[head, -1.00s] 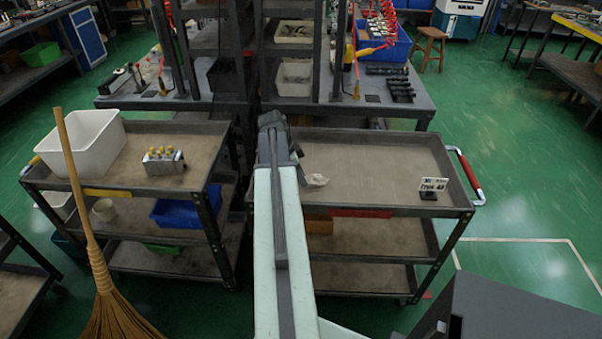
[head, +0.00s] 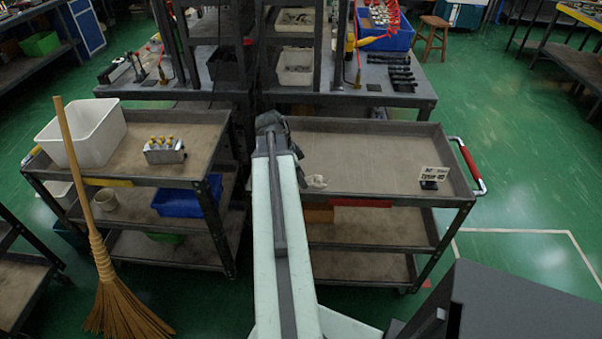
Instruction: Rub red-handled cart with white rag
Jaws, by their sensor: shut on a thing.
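The red-handled cart (head: 385,150) stands right of centre, with its red handle (head: 468,164) at the right end and a red label on its front edge. My arm reaches forward over the cart's left end. My gripper (head: 303,178) is mostly hidden behind my arm; only a dark part shows at its right side. It is shut on the white rag (head: 317,182), a small crumpled piece low over the left part of the top tray, near the front edge. I cannot tell for certain whether the rag touches the tray.
A small sign (head: 432,177) stands on the tray's right part; the tray between is clear. A yellow-labelled cart (head: 205,140) at left holds a white bin (head: 82,135) and a valve block (head: 164,150). A broom (head: 92,215) stands in front. A workbench (head: 425,95) stands behind.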

